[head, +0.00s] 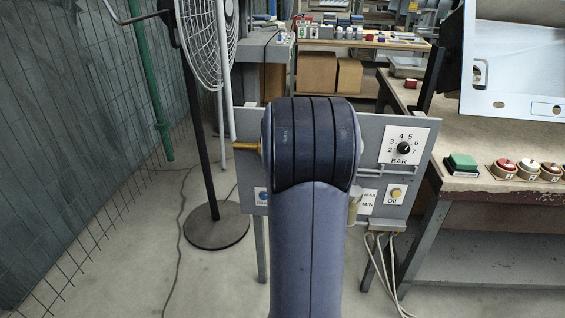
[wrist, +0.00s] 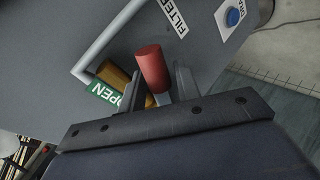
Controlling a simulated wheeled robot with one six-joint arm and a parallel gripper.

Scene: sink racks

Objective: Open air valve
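In the wrist view, a red cylindrical valve handle (wrist: 151,66) stands out from the grey panel. A brass fitting (wrist: 114,74) is behind it to the left, beside a green label reading OPEN (wrist: 103,92). My gripper (wrist: 161,73) is open, with one finger on each side of the red handle; a small gap shows at the right finger. I cannot tell whether the left finger touches it. In the head view, my arm hides the handle, the gripper and the middle of the panel (head: 399,194); a brass pipe end (head: 246,146) shows at the panel's left.
The panel carries a BAR dial (head: 404,148), an OIL button (head: 396,193) and a blue button (wrist: 232,17). A light pipe (wrist: 105,50) runs close to the handle. A fan (head: 203,40) stands left; a workbench (head: 480,180) with buttons stands right.

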